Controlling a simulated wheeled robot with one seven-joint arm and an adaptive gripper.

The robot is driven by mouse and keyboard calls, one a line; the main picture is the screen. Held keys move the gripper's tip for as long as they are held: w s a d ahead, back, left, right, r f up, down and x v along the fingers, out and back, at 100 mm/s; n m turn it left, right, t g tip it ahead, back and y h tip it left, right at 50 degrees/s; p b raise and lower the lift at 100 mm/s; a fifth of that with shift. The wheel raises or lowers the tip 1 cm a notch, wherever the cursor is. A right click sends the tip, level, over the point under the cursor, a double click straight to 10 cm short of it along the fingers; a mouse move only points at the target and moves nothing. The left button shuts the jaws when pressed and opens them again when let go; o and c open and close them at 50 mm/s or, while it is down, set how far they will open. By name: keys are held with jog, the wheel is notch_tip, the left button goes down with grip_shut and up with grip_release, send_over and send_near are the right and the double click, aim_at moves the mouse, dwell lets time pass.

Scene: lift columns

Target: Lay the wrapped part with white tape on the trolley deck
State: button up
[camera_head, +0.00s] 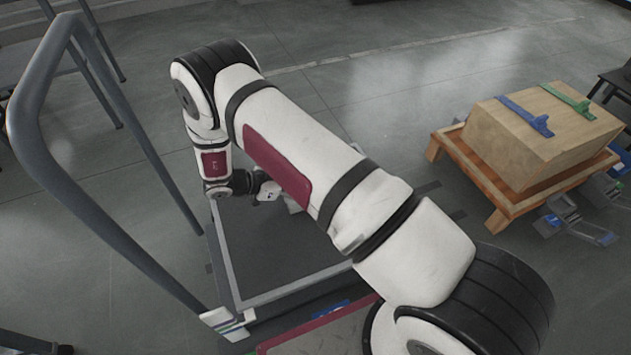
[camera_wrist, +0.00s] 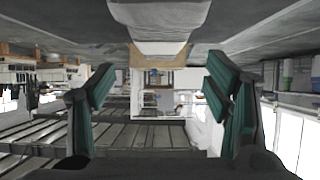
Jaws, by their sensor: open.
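The trolley deck (camera_head: 262,245) is a dark flat platform with a grey rim at the lower left middle of the head view. My gripper reaches down low over its far end, mostly hidden behind my arm in that view. In the wrist view my gripper (camera_wrist: 158,88) is open, its two green-padded fingers wide apart with nothing between the pads. A pale grey thing (camera_wrist: 160,16) with a lighter band lies at the top middle of the wrist view, apart from the fingers. It may be the wrapped part; I cannot be sure. A small pale shape (camera_head: 293,205) shows beside my arm over the deck.
The trolley's blue-grey handle (camera_head: 95,215) rises on the left. A wooden box (camera_head: 535,140) with green and blue clamps stands on an orange-brown pallet (camera_head: 470,165) to the right. Open grey floor (camera_head: 400,90) lies behind. The wrist picture appears upside down.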

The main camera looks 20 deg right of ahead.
jog(key=shift+p+v, duration=0.4)
jog(key=shift+v, duration=1.65)
